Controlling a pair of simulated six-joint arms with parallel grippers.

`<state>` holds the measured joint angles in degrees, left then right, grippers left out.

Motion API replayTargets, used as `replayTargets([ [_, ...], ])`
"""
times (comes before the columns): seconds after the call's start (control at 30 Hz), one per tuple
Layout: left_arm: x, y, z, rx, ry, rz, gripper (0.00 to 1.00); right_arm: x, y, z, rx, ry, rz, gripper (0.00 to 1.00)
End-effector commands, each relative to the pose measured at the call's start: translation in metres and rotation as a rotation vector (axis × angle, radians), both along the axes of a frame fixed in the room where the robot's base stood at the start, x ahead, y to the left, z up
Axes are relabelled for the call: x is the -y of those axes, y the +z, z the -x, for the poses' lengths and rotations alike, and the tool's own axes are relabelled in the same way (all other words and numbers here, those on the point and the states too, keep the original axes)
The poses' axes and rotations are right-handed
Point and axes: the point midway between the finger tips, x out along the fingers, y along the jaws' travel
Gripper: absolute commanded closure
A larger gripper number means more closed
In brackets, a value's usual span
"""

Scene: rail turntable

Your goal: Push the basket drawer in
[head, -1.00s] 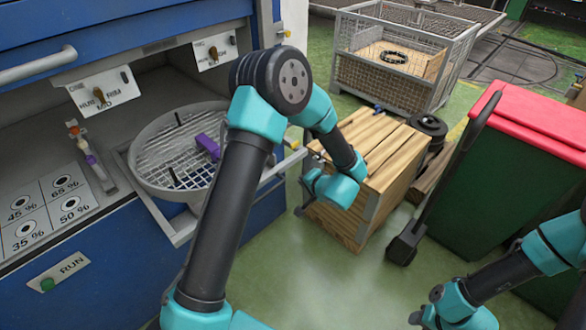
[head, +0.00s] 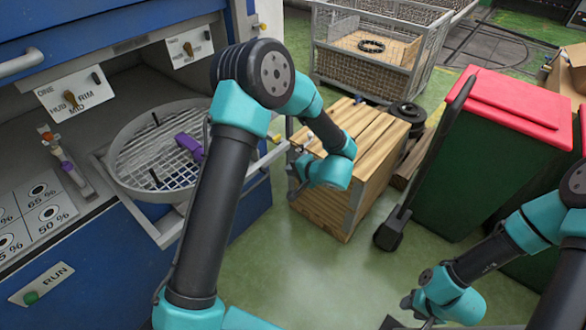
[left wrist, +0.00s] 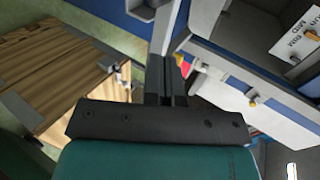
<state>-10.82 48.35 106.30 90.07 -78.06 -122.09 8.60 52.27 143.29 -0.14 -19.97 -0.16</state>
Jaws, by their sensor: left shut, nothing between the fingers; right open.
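The round wire-mesh basket (head: 130,172) sits on a grey drawer frame (head: 160,236) that sticks out of the blue machine. A purple piece (head: 189,146) and dark pegs are in the basket. My left arm passes in front of the basket's right side and hides part of it. In the left wrist view my left gripper (left wrist: 166,72) is shut and empty, its fingers close to a grey bar; I cannot tell whether they touch. In the head view it is near the frame's right end, largely hidden by its wrist. My right gripper (head: 402,316) is open and empty at the bottom right.
A wooden crate (head: 372,135) stands right of the drawer, close to my left wrist. Behind it is a mesh cage (head: 365,72). A green bin with a red lid (head: 515,98) stands further right. Switch plates (head: 75,95) are above the basket. The green floor before the drawer is clear.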

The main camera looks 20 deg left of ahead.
Motion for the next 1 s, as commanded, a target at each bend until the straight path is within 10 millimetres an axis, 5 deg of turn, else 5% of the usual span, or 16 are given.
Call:
replayTargets([
  [0.4, -0.06, -0.037, -0.019, -0.002, 0.003, 0.0, 1.0, 0.0, 0.0, 0.0, 0.0, 0.0, 0.0, 0.57],
  [0.6, -0.086, -0.035, -0.028, 0.001, 0.004, 0.0, 1.0, 0.0, 0.0, 0.0, 0.0, 0.0, 0.0, 0.57],
  [1.0, -0.096, -0.035, -0.031, 0.0, 0.0, 0.0, 1.0, 0.0, 0.0, 0.0, 0.0, 0.0, 0.0, 0.57],
])
